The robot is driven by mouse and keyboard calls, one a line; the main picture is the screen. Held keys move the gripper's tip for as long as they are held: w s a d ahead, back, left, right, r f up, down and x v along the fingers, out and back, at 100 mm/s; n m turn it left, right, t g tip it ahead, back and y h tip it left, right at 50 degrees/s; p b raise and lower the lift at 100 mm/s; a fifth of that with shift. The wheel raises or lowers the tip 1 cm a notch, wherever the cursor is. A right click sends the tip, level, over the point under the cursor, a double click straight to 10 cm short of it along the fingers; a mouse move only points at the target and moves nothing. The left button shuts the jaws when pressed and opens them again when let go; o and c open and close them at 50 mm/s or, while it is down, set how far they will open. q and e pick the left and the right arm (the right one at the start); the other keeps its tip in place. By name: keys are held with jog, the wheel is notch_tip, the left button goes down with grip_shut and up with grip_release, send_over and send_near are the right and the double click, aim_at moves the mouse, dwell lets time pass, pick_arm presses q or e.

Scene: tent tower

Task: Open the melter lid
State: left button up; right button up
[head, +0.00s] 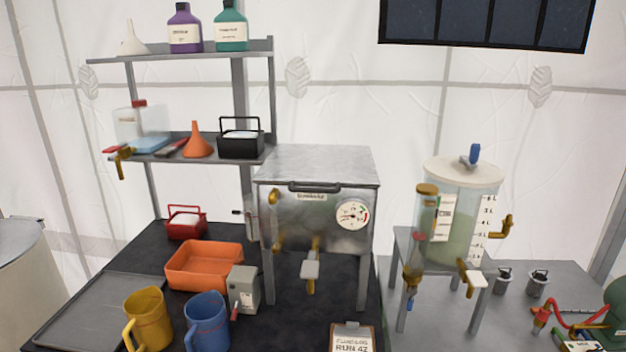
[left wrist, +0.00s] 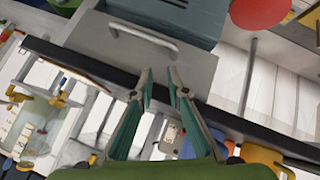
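The melter (head: 295,220) is a brushed-metal box on legs, in the middle of the head view, with a round dial and a brass tap on its front. Its flat lid (head: 318,163) lies shut on top, with a dark handle (head: 314,187) along the front edge. My left gripper (left wrist: 160,80) shows only in the left wrist view; its two teal-lined fingers are apart with nothing between them. That tilted view shows a grey panel with a pale bar handle (left wrist: 143,36) beyond the fingertips. Neither gripper shows in the head view, so my right gripper is unseen.
A two-tier shelf (head: 190,55) with bottles and funnels stands behind left. An orange tray (head: 204,265), a yellow jug (head: 148,320) and a blue jug (head: 207,322) stand left of the melter. A clear tank (head: 455,220) on a stand is at right. Space above the lid is clear.

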pick_arm(q)
jog(key=w+d+r+n+t+h, duration=0.1)
jog(key=w+d+r+n+t, duration=0.3)
jog(key=r, duration=0.7)
jog(key=w+a+r+n+t+h, duration=0.1)
jog(key=w+r+t+h, duration=0.1)
jog(key=w+r, duration=0.65)
jog(key=n+t+h, duration=0.2)
jog(key=n+t, duration=0.2)
send_near(312, 192)
jog(key=p+x, duration=0.4)
jog(key=x, duration=0.5)
jog(key=shift+w+d+r, duration=0.1)
jog(key=shift+w, duration=0.1)
jog(key=shift+w+d, duration=0.25)
jog(key=shift+w, duration=0.35)
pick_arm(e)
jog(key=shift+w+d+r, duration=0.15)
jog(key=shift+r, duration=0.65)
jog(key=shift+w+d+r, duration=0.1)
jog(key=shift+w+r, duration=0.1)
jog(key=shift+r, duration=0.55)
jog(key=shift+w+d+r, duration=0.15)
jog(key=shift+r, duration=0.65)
pick_arm(q)
grip_shut()
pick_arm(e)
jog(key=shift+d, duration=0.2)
